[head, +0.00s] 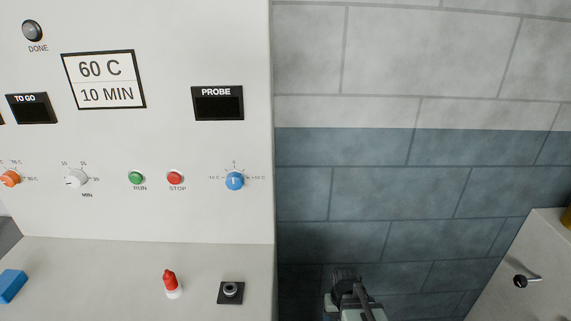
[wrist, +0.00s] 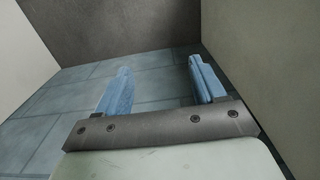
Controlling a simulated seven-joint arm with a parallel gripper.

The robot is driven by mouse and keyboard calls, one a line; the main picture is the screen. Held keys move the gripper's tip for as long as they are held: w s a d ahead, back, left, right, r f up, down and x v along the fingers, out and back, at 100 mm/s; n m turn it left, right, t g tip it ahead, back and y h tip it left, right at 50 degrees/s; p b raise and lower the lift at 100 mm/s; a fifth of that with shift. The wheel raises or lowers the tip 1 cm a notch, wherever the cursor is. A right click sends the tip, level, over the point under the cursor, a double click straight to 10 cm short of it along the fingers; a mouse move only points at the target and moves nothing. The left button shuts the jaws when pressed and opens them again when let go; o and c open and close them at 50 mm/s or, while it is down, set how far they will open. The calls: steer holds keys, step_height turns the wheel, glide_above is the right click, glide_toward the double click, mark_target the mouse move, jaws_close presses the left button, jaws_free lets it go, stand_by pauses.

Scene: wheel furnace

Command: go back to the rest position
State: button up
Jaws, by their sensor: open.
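My gripper shows in the wrist view (wrist: 160,85) with its two blue fingers spread apart and nothing between them. Beyond the fingers lie blue-grey tiles and a darker grey surface. In the head view only a part of my arm shows at the bottom edge, right of the white furnace panel (head: 170,135), in front of the tiled wall. The fingertips cannot be made out there.
The panel has an orange knob (head: 11,179), white knob (head: 76,179), green RUN button (head: 136,178), red STOP button (head: 175,178) and blue knob (head: 235,180). On its ledge are a blue block (head: 11,286), a red-and-white bottle (head: 171,284) and a black socket (head: 231,291). A cabinet (head: 535,260) stands right.

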steer(key=s+f+g, duration=0.3)
steer(key=s+f, duration=0.6)
steer(key=s, duration=0.5)
steer(key=s+f+g, duration=0.3)
steer(key=s+f, duration=0.7)
steer(key=s, duration=0.5)
steer(key=shift+d+f+g, duration=0.15)
steer(key=shift+f+g, duration=0.15)
